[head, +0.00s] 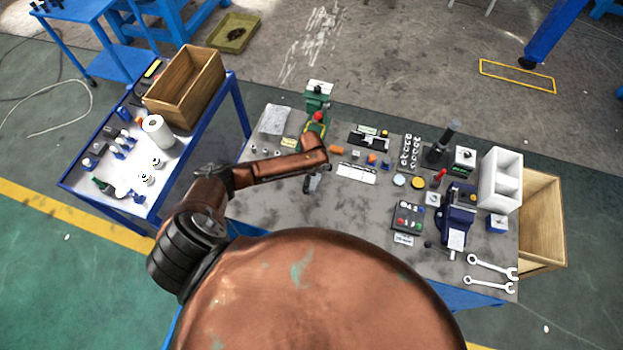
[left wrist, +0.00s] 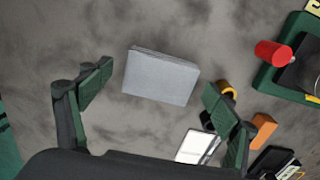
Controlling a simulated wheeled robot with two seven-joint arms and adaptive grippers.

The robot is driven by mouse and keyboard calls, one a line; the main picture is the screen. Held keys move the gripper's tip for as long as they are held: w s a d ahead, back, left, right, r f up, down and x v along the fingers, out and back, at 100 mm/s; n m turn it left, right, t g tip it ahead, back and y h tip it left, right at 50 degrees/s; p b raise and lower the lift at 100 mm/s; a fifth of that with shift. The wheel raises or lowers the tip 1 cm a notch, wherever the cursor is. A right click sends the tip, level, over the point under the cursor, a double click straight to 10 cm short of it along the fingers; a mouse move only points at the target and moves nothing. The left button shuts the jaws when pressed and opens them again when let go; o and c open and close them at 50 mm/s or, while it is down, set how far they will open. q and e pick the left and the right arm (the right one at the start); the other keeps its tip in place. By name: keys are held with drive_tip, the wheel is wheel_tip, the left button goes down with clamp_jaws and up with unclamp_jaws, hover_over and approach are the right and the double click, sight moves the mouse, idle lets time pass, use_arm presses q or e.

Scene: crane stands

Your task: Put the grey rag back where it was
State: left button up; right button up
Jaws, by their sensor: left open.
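The grey rag (left wrist: 161,76) shows in the left wrist view as a flat, folded, light grey block on the stained grey tabletop (left wrist: 100,30). My left gripper (left wrist: 158,88) is open, with one dark green finger on each side of the rag in the picture. The fingers do not visibly touch it. In the head view my left gripper (head: 313,182) hangs over the left half of the workbench (head: 270,208), below the end of my copper arm. Most of the rag is hidden there by the arm and gripper. My right gripper is out of view.
Close by are a white card (head: 356,173), an orange part (head: 336,150) and a green device with a red knob (head: 316,120). A clear bag (head: 274,119) lies at the back left. A blue vise (head: 458,210) stands right. The bench's front left is mostly bare.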

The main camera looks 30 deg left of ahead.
sight(312, 180)
use_arm(q)
wheel_tip(312, 180, up, 12)
drive_tip(key=shift+r+p, duration=0.15)
drive_tip(key=shift+p, duration=0.15)
idle(1.5)
